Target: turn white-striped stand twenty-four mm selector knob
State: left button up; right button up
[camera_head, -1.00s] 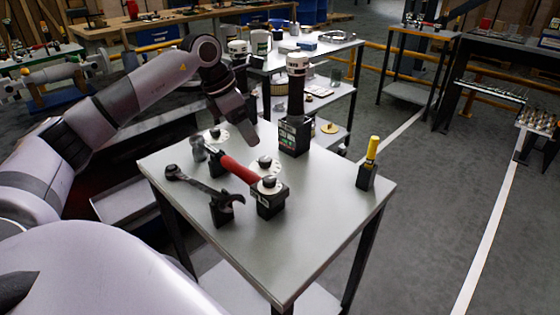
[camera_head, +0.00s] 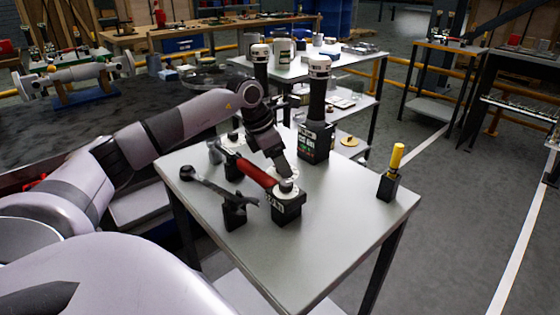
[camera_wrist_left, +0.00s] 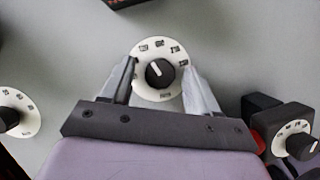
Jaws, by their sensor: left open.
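My left gripper (camera_head: 284,170) is low over the table, beside the front black block. In the left wrist view its two fingers (camera_wrist_left: 160,80) are open, one on each side of a white dial with a black selector knob (camera_wrist_left: 157,72). A white line on this knob points to the upper left. The fingers look apart from the knob. A second dial knob (camera_wrist_left: 12,116) shows at the left edge. A third (camera_wrist_left: 300,146) sits on a black block at the right; it also shows in the head view (camera_head: 286,187). Which stand is white-striped I cannot tell.
A red-handled hammer (camera_head: 256,173) and a wrench (camera_head: 212,186) rest on holders close to the gripper. A tall black device with a white top (camera_head: 318,105) stands behind. A yellow-handled tool (camera_head: 394,163) stands at right. The table's (camera_head: 335,220) front right is clear.

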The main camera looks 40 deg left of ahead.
pick_arm(q)
jog(key=c, duration=1)
jog(key=shift+c, duration=0.2)
jog(key=n+y+p, duration=0.1)
jog(key=n, duration=0.2)
jog(key=shift+d+r, duration=0.1)
jog(key=shift+d, duration=0.05)
jog(key=n+y+p, duration=0.1)
jog(key=n, duration=0.1)
jog(key=shift+n+t, duration=0.4)
jog(key=n+y, duration=0.1)
jog(key=n, duration=0.3)
jog(key=shift+d+y+p, duration=0.2)
jog(key=shift+y+p, duration=0.15)
jog(key=shift+y, duration=0.05)
jog(key=shift+w+n+g+y, duration=0.1)
jog(key=shift+n+g+y, duration=0.45)
jog(key=shift+n, duration=1.35)
